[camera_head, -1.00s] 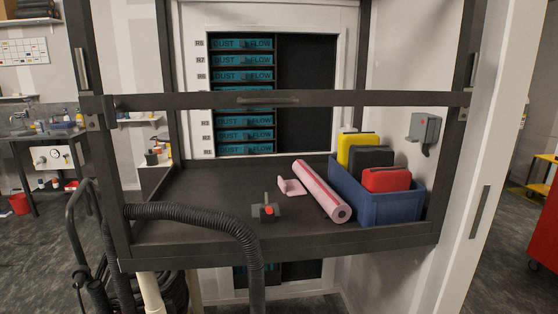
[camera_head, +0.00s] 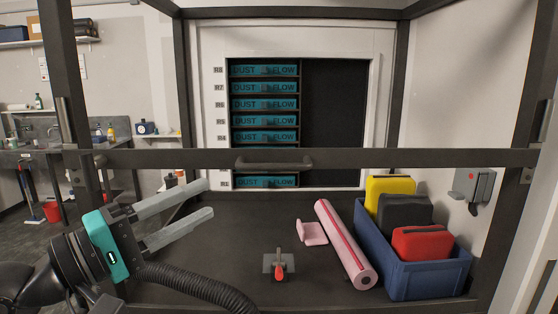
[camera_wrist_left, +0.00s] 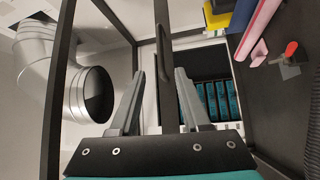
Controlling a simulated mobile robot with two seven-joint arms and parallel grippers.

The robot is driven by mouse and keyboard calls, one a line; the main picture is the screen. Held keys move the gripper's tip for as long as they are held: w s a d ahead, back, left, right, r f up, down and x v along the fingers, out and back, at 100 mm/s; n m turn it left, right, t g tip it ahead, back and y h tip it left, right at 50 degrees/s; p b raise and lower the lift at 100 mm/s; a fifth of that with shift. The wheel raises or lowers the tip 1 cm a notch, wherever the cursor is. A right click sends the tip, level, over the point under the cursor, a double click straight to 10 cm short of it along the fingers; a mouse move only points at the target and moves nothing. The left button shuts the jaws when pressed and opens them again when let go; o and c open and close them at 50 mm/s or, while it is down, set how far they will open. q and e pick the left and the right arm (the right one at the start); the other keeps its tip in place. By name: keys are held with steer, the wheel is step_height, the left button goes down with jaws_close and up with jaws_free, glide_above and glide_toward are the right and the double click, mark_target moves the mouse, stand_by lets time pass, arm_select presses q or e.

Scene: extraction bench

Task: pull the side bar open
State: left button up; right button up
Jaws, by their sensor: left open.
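The side bar (camera_head: 395,158) is a dark bar across the front of the bench opening, with a curved handle (camera_head: 273,162) at its middle. It spans between the dark posts. My left gripper (camera_head: 209,198) is open and empty, in front of the bench, left of the handle and a little below the bar in the head view. In the left wrist view, the bar (camera_wrist_left: 168,100) runs upright between the two spread fingers (camera_wrist_left: 160,74), and the handle (camera_wrist_left: 162,58) shows just beyond the fingertips. The fingers appear apart from the handle. My right gripper is not in view.
Behind the bar, a dark shelf holds a pink roll (camera_head: 345,245), a pink piece (camera_head: 311,232), a red-knobbed device (camera_head: 279,266) and a blue bin (camera_head: 430,280) with cases. A black hose (camera_head: 195,284) crosses the front left. A rack of teal drawers (camera_head: 264,104) stands behind.

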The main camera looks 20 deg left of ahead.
mark_target(267, 170)
arm_select(q)
steer(key=p+x, duration=0.3)
steer(key=x, duration=1.2)
jaws_close()
steer(key=shift+f, duration=0.1)
stand_by(1.1)
